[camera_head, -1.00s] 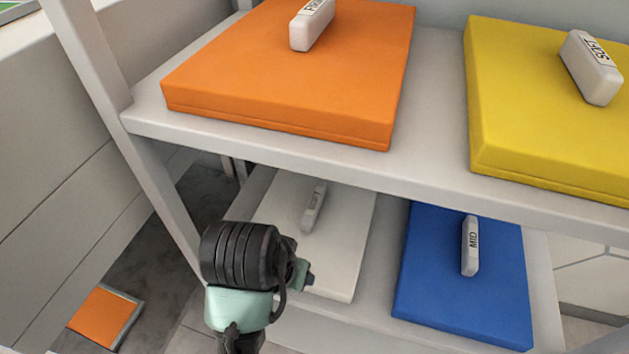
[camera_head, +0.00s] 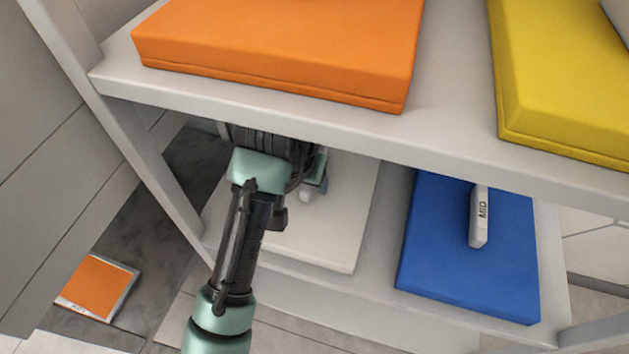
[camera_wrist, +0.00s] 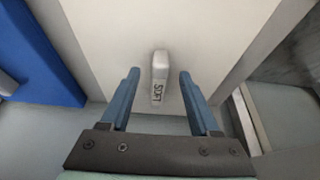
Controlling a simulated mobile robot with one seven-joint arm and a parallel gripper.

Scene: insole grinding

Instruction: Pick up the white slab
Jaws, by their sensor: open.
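The white slab (camera_head: 338,226) lies flat on the lower shelf, left of the blue slab. It also fills the middle of the wrist view (camera_wrist: 215,40). A small white block handle marked SOFT (camera_wrist: 159,72) stands up on it. In the head view my arm and the upper shelf hide much of the slab, and only the end of its handle (camera_head: 306,195) shows. My gripper (camera_wrist: 158,74) is open, with one blue finger on each side of the handle and a gap on both sides. The slab rests on the shelf, not held.
The upper shelf (camera_head: 250,112) sits close above my arm, with an orange slab (camera_head: 290,50) and a yellow slab (camera_head: 565,90). The blue slab (camera_head: 440,255) with a MID handle lies to the right. A shelf post (camera_head: 150,170) stands at left.

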